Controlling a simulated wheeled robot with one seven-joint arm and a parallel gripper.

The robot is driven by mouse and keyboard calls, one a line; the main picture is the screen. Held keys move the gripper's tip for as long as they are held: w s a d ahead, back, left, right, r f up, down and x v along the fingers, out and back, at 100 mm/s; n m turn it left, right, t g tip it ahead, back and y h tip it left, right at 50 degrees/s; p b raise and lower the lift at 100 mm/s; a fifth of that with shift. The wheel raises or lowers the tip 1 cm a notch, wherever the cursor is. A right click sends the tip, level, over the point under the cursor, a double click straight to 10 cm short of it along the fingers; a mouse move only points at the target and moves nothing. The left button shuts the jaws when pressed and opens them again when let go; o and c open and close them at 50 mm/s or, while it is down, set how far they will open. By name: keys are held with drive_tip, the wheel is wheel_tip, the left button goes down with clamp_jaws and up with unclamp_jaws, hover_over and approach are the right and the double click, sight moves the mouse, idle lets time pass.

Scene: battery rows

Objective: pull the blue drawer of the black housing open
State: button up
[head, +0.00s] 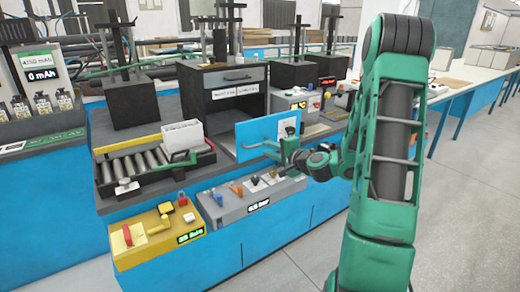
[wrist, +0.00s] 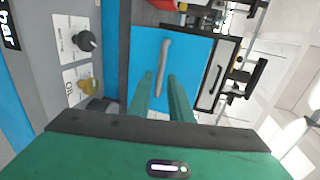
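The black housing (head: 213,90) stands on the bench in the middle of the head view. The blue drawer's flat front (head: 257,133) is low on it and appears to stand forward of the housing, its right edge reaching past the housing's side. The drawer front also fills the middle of the wrist view (wrist: 195,62), with a grey bar handle (wrist: 163,65) on it. My gripper (head: 287,150) is at the drawer front. In the wrist view its two green fingers (wrist: 161,80) are apart, with the handle's near end between the tips. Contact with the handle cannot be told.
A grey control box (head: 250,200) with knobs and a yellow box (head: 158,235) sit along the bench front. A roller tray (head: 150,170) is left of the housing. A grey-fronted upper drawer (head: 237,77) is above the blue one. Open floor lies right.

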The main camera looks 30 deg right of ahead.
drive_tip(key=shift+v, duration=1.6)
drive_tip(key=s+a+f+n+g+y, duration=0.2)
drive_tip(key=s+a+f+n+g, duration=0.2)
drive_tip(key=s+a+n+g, duration=0.45)
drive_tip(key=s+r+n+g+h, duration=0.1)
drive_tip(key=s+r+g, duration=0.1)
drive_tip(key=s, duration=1.2)
drive_tip(key=s+r+n+g+h, duration=0.1)
drive_tip(key=s+r+g, duration=0.2)
drive_tip(key=s, duration=1.1)
drive_tip(key=shift+s+r+n+g, duration=0.2)
drive_tip(key=shift+n+g, duration=0.15)
drive_tip(key=shift+g, duration=0.8)
